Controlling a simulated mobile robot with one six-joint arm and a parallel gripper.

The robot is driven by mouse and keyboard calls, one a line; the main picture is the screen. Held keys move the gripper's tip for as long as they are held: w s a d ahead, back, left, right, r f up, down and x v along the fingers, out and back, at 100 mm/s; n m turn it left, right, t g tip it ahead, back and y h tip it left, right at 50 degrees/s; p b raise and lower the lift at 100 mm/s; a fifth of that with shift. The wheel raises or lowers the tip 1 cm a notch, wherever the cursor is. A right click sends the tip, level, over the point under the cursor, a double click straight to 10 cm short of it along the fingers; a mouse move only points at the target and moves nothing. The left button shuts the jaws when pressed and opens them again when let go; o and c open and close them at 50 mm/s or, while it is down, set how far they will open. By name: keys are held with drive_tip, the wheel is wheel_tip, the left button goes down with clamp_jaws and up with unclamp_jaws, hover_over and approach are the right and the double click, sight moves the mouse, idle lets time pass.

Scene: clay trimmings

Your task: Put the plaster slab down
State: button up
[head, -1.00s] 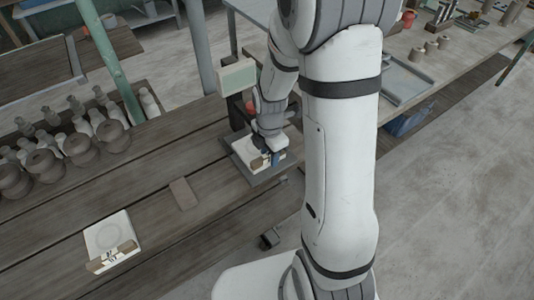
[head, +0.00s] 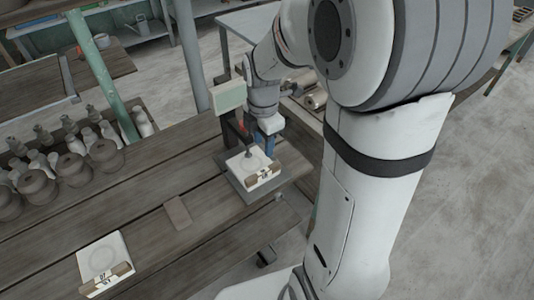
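A white plaster slab (head: 252,167) with a faint ring on top lies flat on a grey plate (head: 237,186) near the table's right end. A tan strip with dark marks runs along its front edge. My gripper (head: 262,133), with blue at its end, is just above and behind this slab. A small dark shape reaches the slab's back part; I cannot tell whether it touches. The finger gap is too small to make out. A second white slab (head: 103,258), with a similar ring and marked tan strip, lies at the lower left of the table.
A flat brown block (head: 177,212) lies between the slabs. A pale display box (head: 228,96) stands behind the grey plate. Several dark round pots (head: 72,168) and pale bottles stand at the left back. Bare planks lie around the block.

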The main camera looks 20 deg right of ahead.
drive_tip(key=s+r+m+t, duration=0.1)
drive_tip(key=s+r+m, duration=0.2)
drive_tip(key=s+m, duration=0.4)
drive_tip(key=s+r+m+t, duration=0.2)
drive_tip(key=s+r+m, duration=0.2)
drive_tip(key=m, duration=1)
drive_tip(key=s, duration=0.2)
drive_tip(key=shift+s+a, duration=0.3)
drive_tip(key=shift+s, duration=0.1)
